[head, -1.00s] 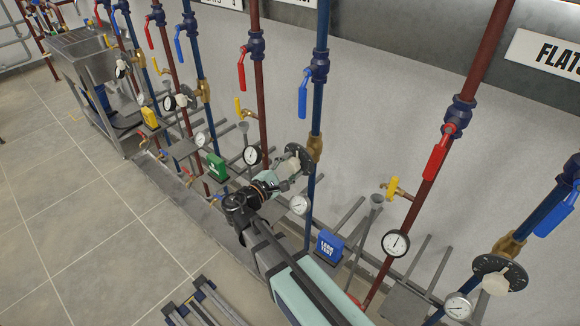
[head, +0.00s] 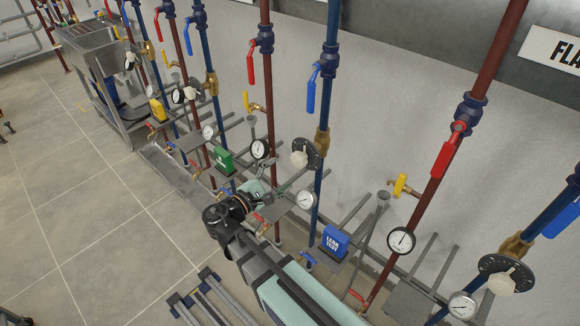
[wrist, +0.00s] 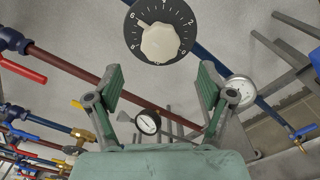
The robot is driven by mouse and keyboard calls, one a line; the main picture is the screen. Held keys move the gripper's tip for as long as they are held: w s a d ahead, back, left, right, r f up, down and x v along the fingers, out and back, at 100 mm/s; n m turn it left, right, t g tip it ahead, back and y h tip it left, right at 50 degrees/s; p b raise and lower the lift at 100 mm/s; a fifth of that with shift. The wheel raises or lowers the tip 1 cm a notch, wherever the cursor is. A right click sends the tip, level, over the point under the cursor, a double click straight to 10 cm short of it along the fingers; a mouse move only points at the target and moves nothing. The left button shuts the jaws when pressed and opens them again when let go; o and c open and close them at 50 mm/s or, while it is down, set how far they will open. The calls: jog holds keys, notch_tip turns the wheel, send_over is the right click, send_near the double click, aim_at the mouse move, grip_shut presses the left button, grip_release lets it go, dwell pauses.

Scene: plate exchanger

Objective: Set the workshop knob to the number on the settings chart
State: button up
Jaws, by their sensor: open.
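In the wrist view the white knob (wrist: 161,43) and numbered black dial (wrist: 148,15) are at the top centre; the dial's top edge is cut off. Small numerals show around it, but I cannot surely read the setting. My gripper (head: 284,188) is below and left of the knob, apart from it. In the wrist view its two green-padded fingers (wrist: 160,75) are spread with nothing between them. No settings chart is recognisable in these views.
Another white knob on a black dial (head: 505,280) is at lower right. Pipes with red, blue and yellow valve handles line the wall. Gauges (head: 401,240), a blue box (head: 334,242) and a green box (head: 222,160) are nearby. The tiled floor (head: 90,230) at left is largely clear.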

jog(key=shift+v, duration=1.9)
jog(key=s+d+f+m+g+y, duration=0.2)
jog(key=s+d+f+g, duration=0.15)
jog(key=f, duration=0.55)
jog(key=s+d+f+m+g+y, duration=0.1)
jog(key=s+d+f+m+g, duration=0.25)
jog(key=f, duration=0.65)
jog(key=s+d+f+m+g+y, duration=0.15)
jog(key=d+f+g, duration=0.25)
jog(key=f, duration=0.5)
jog(key=s+d+f+m+g+y, duration=0.2)
jog(key=s+d+f, duration=0.3)
jog(key=s, duration=0.4)
jog(key=s+d+f+m+g+y, duration=0.2)
jog(key=s+d+f+m+g, duration=0.2)
jog(key=s, duration=0.5)
jog(key=s+d+f+m+g+y, duration=0.3)
jog(key=s+d+f+m, duration=0.2)
jog(key=s+f, duration=0.3)
jog(key=shift+s+d+f+g, duration=0.25)
jog(key=shift+s+d+g, duration=0.15)
jog(key=shift+s+d, duration=0.35)
jog(key=shift+w, duration=0.2)
